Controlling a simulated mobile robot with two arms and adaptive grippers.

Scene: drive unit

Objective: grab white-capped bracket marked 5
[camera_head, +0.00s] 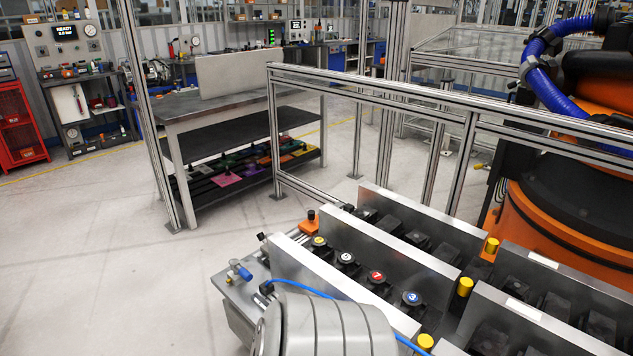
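A row of black brackets with round coloured caps stands in a slot of the metal fixture (300,267). From back left to front right the caps are a yellow one (318,241), a white one (346,257), a red one (376,277) and a blue one (411,297). The white-capped bracket sits upright between the yellow and red ones. The mark on its cap is too small to read surely. A grey rounded arm link of mine with a blue cable covers the front of the fixture. Neither of my grippers is in view.
Tall metal plates (390,250) divide the fixture into rows. Yellow knobs (465,286) stand along it. An aluminium frame rail (400,97) runs behind, and an orange robot (570,240) stands at right. A workbench (235,105) is behind left; open floor lies left.

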